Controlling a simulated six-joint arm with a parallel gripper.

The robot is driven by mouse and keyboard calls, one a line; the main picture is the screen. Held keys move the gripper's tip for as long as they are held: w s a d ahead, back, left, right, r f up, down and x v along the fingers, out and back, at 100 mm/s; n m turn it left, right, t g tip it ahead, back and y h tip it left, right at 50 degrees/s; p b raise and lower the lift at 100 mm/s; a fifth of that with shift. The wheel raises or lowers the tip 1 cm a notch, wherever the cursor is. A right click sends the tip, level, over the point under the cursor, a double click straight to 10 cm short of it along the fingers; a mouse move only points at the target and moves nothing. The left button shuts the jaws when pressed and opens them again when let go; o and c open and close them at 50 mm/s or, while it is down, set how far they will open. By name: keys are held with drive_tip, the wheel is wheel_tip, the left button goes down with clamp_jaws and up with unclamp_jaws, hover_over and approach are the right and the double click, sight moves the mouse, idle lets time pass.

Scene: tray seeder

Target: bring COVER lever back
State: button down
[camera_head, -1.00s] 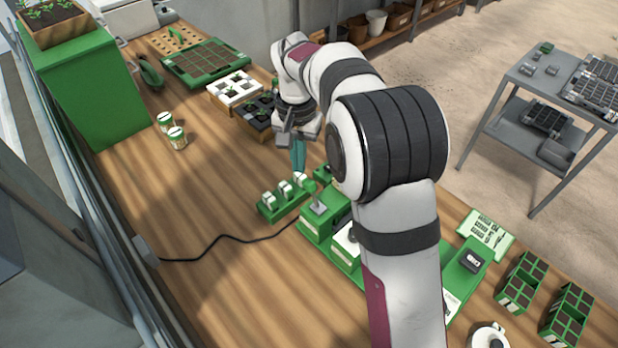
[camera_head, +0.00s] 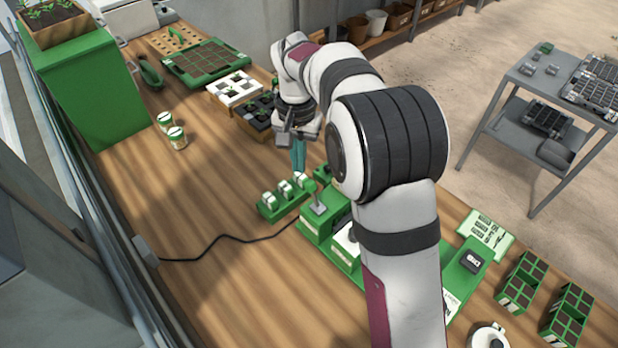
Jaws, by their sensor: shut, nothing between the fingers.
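My gripper (camera_head: 298,158) has teal fingers that point down. It is shut and empty, above the far left end of the green seeder (camera_head: 343,252). A small lever with a green knob (camera_head: 311,187) rises from a grey plate at that end, close below and right of the fingertips. I cannot tell whether the fingers touch it, and no COVER label is readable. My arm hides much of the seeder's middle. A dark block (camera_head: 474,261) marked DIB sits at its right end.
A green rack with several white-topped pieces (camera_head: 285,195) stands just left of the seeder. A black cable (camera_head: 215,241) runs left. Seedling trays (camera_head: 236,88) lie behind the gripper, and green pots (camera_head: 522,282) stand at right.

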sight(310, 181)
drive_tip(key=shift+f, duration=0.1)
drive_tip(key=shift+f, duration=1.6)
drive_tip(key=shift+s+d, duration=0.1)
drive_tip(key=shift+s+d, duration=0.95)
drive_tip(key=shift+d, duration=0.1)
drive_tip(key=shift+s+d, duration=0.65)
drive_tip(key=shift+s, duration=0.05)
drive_tip(key=shift+w+a+r, duration=0.15)
drive_tip(key=shift+r, duration=0.8)
drive_tip(key=shift+w+a+r, duration=0.15)
drive_tip(key=shift+r, duration=0.85)
drive_tip(key=shift+w+a+r, duration=0.15)
drive_tip(key=shift+r, duration=0.95)
